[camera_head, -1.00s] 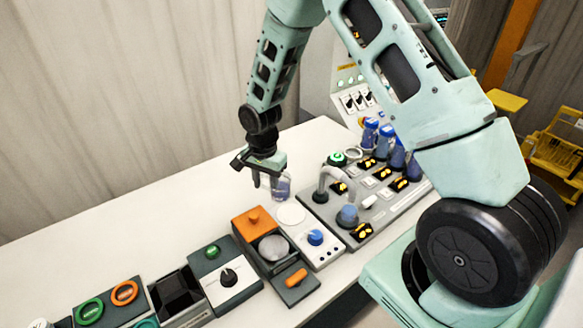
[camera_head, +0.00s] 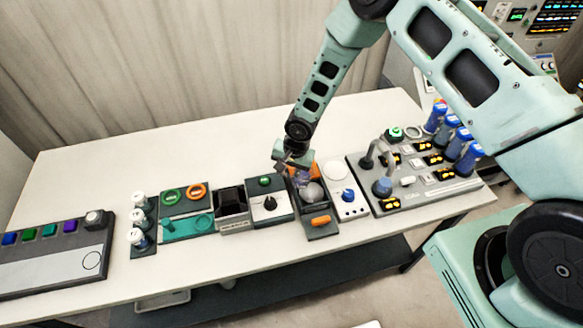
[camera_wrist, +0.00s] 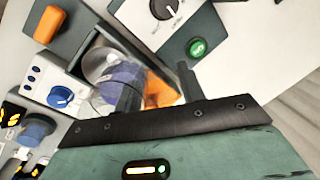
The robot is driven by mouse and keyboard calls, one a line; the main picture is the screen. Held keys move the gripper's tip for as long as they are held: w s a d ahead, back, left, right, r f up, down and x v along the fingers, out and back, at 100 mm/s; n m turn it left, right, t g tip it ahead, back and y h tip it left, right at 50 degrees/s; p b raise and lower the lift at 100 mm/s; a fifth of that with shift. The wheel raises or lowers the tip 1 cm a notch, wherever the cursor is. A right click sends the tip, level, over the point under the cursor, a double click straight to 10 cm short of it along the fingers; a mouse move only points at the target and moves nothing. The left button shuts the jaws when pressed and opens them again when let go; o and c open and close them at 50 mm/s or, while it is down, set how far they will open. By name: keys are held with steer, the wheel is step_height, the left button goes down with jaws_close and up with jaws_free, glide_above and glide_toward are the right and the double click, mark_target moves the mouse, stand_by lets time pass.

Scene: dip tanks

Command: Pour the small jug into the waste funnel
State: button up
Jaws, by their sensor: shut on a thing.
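My gripper (camera_head: 293,160) is shut on the small jug (camera_head: 302,181), a clear vessel with blue-violet contents. In the wrist view the jug (camera_wrist: 122,82) sits between my fingers (camera_wrist: 160,92), partly hidden by them. Behind it is the dark unit with orange parts and a round grey disc (camera_head: 313,193); the jug appears above this unit. I cannot tell its exact height or tilt. A black, square, hollow unit (camera_head: 231,201), which looks like the waste funnel, stands to the left of the jug, beyond the dial unit (camera_head: 268,203).
A white unit with a blue knob (camera_head: 348,196) and a panel with a curved spout and blue bottles (camera_head: 465,158) stand to the right. Green and orange rings (camera_head: 185,195), white-capped bottles (camera_head: 139,218) and a coloured-button panel (camera_head: 50,250) stand left. The table's back is clear (camera_head: 170,140).

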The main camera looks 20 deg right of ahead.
steer(key=shift+w+a+f+t+y+b, duration=0.15)
steer(key=shift+t+y+b, duration=0.35)
steer(key=shift+y+b, duration=0.6)
steer(key=shift+t+y+b, duration=0.4)
steer(key=shift+b, duration=0.2)
steer(key=shift+y+b, duration=0.4)
steer(key=shift+b, duration=0.2)
steer(key=shift+r+t+y+b, duration=0.3)
steer(key=shift+t+b, duration=0.1)
steer(key=shift+b, duration=0.2)
steer(key=shift+d+r+t+y+b, duration=0.2)
steer(key=shift+t+y+b, duration=0.15)
steer(key=shift+y+b, duration=0.45)
steer(key=shift+d+r+t+y+b, duration=0.15)
steer(key=shift+t+y+b, duration=0.25)
steer(key=shift+b, duration=0.8)
steer(key=shift+s+d+t+y+b, duration=0.25)
steer(key=shift+y+b, duration=0.3)
steer(key=shift+b, duration=0.55)
steer(key=shift+s+d+t+y+b, duration=0.15)
steer(key=shift+t+y+b, duration=0.35)
steer(key=shift+b, duration=0.65)
steer(key=shift+s+d+t+y+b, duration=0.1)
steer(key=shift+d+t+y+b, duration=0.1)
steer(key=shift+y+b, duration=0.7)
steer(key=shift+b, duration=0.4)
